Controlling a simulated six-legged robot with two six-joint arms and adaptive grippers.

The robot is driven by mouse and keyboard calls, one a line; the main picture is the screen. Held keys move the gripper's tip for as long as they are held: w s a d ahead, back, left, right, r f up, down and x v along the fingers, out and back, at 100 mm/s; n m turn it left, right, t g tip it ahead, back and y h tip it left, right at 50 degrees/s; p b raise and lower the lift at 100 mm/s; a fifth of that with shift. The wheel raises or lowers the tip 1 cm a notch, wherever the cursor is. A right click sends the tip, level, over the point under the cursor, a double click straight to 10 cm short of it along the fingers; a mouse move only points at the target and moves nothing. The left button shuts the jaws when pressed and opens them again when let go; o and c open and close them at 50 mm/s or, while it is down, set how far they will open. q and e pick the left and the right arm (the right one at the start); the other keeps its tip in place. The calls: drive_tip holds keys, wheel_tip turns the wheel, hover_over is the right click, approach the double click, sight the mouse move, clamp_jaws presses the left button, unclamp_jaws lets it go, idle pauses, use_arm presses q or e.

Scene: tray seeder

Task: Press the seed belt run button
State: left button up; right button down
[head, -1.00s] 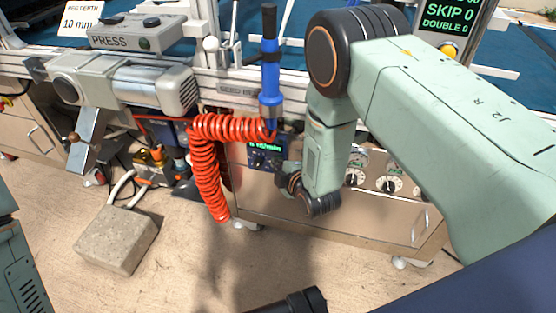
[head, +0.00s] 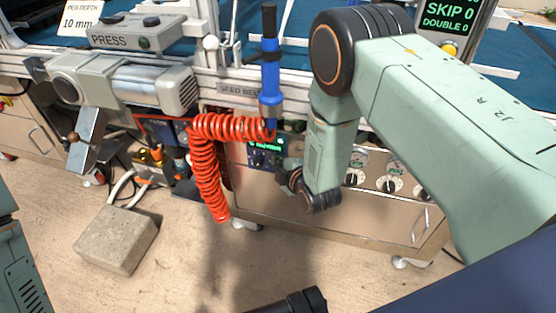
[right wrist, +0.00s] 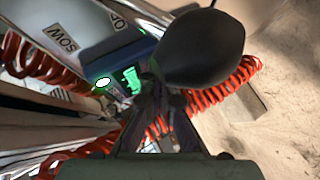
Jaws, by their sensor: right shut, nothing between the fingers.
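A small dark blue control box (head: 257,158) with a lit green display hangs under the rail label "SEED BELT" (head: 238,89). In the right wrist view the box (right wrist: 118,52) shows its green display and a bright white oval with a green rim (right wrist: 103,82), perhaps a lit button. My right gripper (head: 284,180) is at the lower right of the box, close to its face. It is shut and empty; I cannot tell whether it touches the box. A dark rounded shape hides part of the wrist view. My left gripper is not in view.
A coiled red hose (head: 207,160) hangs just left of the box, below a blue-handled tool (head: 270,75). Knobs (head: 388,185) sit on the metal panel to the right. A concrete block (head: 117,240) lies on the floor at left.

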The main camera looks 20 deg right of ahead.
drive_tip(key=shift+s, duration=0.1)
idle(0.3)
drive_tip(key=shift+s+a+p, duration=0.15)
drive_tip(key=shift+s+p, duration=0.05)
drive_tip(key=shift+p, duration=0.1)
drive_tip(key=shift+s, duration=0.1)
drive_tip(key=s+a+p, duration=0.1)
drive_tip(key=s, duration=0.1)
drive_tip(key=s+a+p, duration=0.1)
drive_tip(key=s+a, duration=0.1)
drive_tip(key=shift+s+a, duration=0.2)
drive_tip(key=shift+s, duration=0.2)
idle(0.8)
